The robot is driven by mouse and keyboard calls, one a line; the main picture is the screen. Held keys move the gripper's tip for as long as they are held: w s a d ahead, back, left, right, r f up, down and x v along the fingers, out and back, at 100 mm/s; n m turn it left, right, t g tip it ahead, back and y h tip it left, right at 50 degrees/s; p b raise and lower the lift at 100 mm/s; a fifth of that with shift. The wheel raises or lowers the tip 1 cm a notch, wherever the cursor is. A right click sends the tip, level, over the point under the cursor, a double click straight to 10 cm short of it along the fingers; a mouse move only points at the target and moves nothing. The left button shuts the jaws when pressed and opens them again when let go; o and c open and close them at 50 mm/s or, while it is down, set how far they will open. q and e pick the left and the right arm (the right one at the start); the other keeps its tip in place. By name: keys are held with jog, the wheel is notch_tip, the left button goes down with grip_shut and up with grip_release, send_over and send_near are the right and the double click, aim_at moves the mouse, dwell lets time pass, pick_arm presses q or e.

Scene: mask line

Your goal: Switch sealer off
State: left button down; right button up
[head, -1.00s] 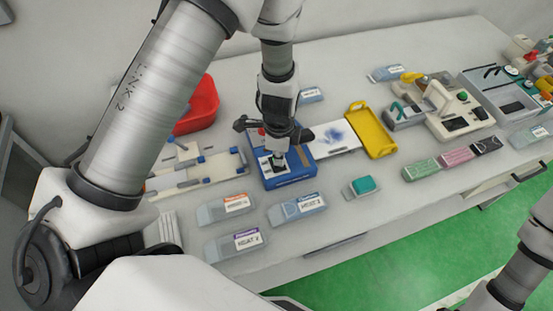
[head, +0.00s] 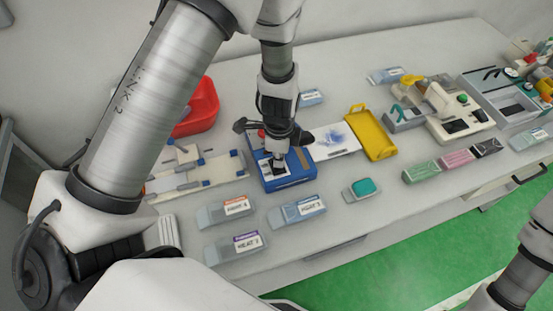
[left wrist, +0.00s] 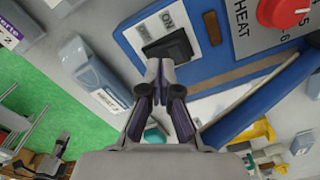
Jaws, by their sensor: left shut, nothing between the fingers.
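The sealer is a blue box (head: 297,179) with a white panel, in the middle of the bench in the head view. In the left wrist view its blue top (left wrist: 213,62) carries a black rocker switch (left wrist: 172,42) on a white plate marked ON, with a second, partly hidden label. A red knob (left wrist: 283,12) sits beside the word HEAT. My left gripper (head: 279,170) points down over the sealer's panel. In the left wrist view its closed fingertips (left wrist: 160,70) are empty and at the switch's near edge; I cannot tell whether they touch it. My right gripper is out of view.
A yellow tray (head: 380,148) and a white sheet (head: 338,140) lie right of the sealer. A red bin (head: 199,108) and a white jig (head: 225,167) are left. Labelled clear boxes (head: 298,210) lie in front. A beige machine (head: 463,125) stands further right.

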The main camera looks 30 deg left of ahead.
pick_arm(q)
notch_tip(320, 180, up, 6)
jog(key=p, duration=0.3)
jog(key=shift+f, duration=0.15)
jog(key=shift+s+f, duration=0.1)
dwell(0.3)
